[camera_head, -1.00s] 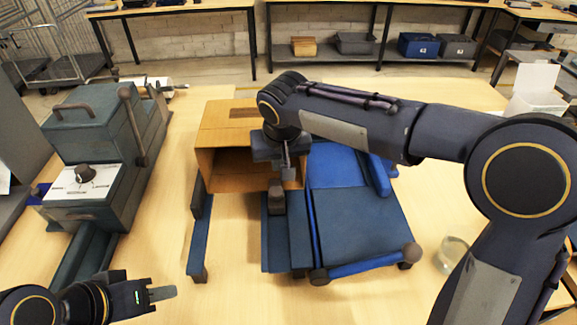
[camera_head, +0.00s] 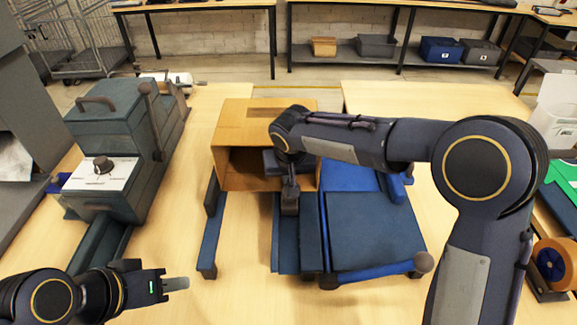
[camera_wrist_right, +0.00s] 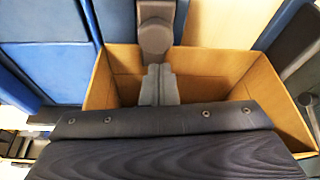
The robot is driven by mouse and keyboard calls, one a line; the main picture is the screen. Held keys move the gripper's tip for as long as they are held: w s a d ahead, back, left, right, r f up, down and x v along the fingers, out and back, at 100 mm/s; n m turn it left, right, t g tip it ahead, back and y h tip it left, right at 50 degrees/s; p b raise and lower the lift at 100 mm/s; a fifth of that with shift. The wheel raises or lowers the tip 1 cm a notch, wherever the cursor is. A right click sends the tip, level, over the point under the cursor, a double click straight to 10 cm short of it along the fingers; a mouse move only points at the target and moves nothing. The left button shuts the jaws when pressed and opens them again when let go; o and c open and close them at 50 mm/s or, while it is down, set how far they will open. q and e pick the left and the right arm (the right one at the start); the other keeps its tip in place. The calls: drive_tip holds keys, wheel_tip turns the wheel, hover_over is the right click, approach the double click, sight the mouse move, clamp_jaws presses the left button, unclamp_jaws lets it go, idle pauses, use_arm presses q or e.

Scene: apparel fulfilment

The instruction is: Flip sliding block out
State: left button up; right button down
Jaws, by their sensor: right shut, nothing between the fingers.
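The dark grey sliding block (camera_head: 290,203) sits at the top of the blue-grey rail (camera_head: 284,245) in front of the open cardboard box (camera_head: 235,170). It also shows in the right wrist view (camera_wrist_right: 155,36). My right gripper (camera_head: 290,181) is shut and empty, with its fingertips just behind the block at the box's open front. In the right wrist view its fingers (camera_wrist_right: 159,85) point at the block over the box opening; I cannot tell if they touch it. My left gripper (camera_head: 176,284) hangs at the lower left, away from everything; its finger gap is not clear.
A blue folding panel (camera_head: 375,230) lies right of the rail, with a narrow blue arm (camera_head: 209,240) on the left. A blue-grey machine with a knob (camera_head: 110,125) stands at left. A tape dispenser (camera_head: 551,265) is at far right. Bare table lies left of the box.

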drive_tip(key=shift+x, duration=1.25)
drive_tip(key=shift+s, duration=0.1)
drive_tip(key=shift+s+f+b, duration=0.1)
drive_tip(key=shift+s+b, duration=0.25)
drive_tip(key=s+b, duration=0.7)
drive_tip(key=s, duration=0.6)
drive_tip(key=shift+s, duration=0.9)
